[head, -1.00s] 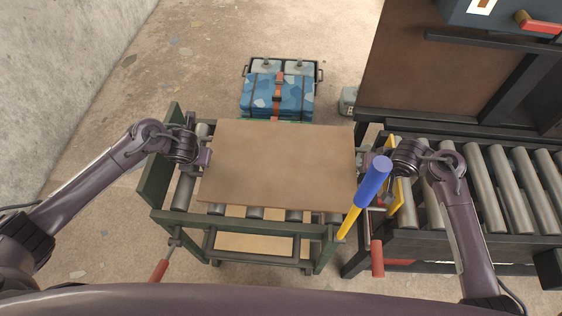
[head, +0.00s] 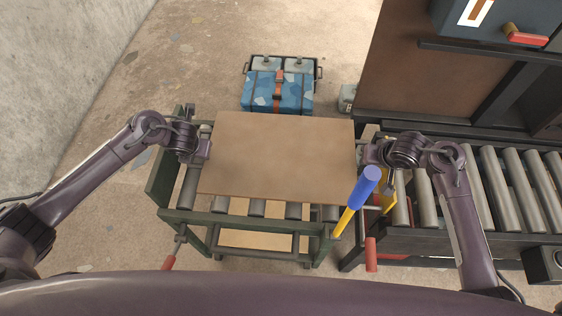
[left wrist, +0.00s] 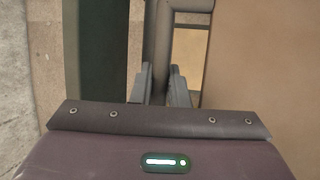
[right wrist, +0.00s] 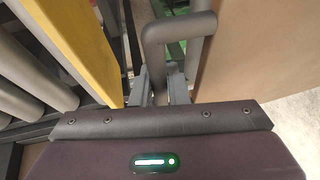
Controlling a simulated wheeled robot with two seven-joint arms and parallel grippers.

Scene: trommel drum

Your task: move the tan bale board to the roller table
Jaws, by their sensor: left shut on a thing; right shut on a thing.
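The tan bale board (head: 280,158) is flat and roughly level above a green-framed roller stand (head: 215,222). Grey rollers show past its near and left edges. A dark-framed roller table (head: 495,190) is at the right. My left gripper (head: 203,148) is at the board's left edge, shut on a grey bar handle (left wrist: 157,45) beside the board. My right gripper (head: 368,155) is at the right edge, shut on a grey looped handle (right wrist: 153,40). The board's underside is hidden, and any gap above the rollers is hard to judge.
A blue-and-yellow post (head: 362,190) stands by the board's near right corner. Red-gripped levers (head: 371,254) hang below. A blue patterned case (head: 277,92) lies on the floor behind. A brown upright panel (head: 415,65) stands beyond the right table.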

